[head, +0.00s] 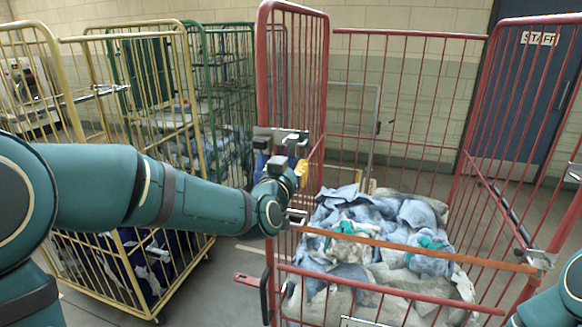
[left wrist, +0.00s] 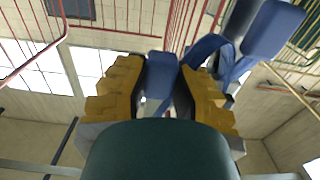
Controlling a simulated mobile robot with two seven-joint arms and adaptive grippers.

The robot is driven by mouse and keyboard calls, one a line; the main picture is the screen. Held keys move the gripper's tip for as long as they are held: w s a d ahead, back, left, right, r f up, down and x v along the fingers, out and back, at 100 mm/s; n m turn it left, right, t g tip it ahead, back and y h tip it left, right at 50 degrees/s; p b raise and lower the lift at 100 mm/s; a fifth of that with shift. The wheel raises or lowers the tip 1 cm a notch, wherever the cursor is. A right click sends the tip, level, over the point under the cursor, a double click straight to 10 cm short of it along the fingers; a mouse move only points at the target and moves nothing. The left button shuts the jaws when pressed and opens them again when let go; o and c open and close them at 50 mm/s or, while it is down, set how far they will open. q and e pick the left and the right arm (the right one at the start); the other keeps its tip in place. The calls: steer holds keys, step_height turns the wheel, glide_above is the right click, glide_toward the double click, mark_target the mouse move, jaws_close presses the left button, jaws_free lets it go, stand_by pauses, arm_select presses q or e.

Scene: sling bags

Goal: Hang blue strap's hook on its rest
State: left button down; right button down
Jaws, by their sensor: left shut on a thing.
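My left gripper (head: 281,160) is raised at the left front post of the red cage trolley (head: 322,85). In the left wrist view its yellow fingers (left wrist: 160,95) are shut on a blue piece (left wrist: 161,72), which looks like the blue strap's hook end. Blue webbing (left wrist: 208,47) loops beside the right finger, and a larger blue block (left wrist: 273,27) shows further right. In the head view a grey metal piece (head: 280,134) lies right above the fingertips; I cannot tell whether it is the hook or its rest, or whether they touch. My right gripper is out of view.
An orange strap (head: 420,246) spans the red trolley's front, above grey and blue laundry (head: 385,225). A yellow cage trolley (head: 120,250) stands at the left, with a green one (head: 228,90) behind. Part of my right arm shows at the lower right corner.

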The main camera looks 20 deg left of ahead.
arm_select(q)
steer(key=shift+f, duration=0.35)
steer(key=shift+c, duration=1.6)
jaws_free()
steer(key=shift+s, duration=0.1)
steer(key=s+b, duration=0.1)
steer(key=s, duration=0.6)
steer(key=shift+a, duration=0.15)
steer(key=shift+w, duration=0.1)
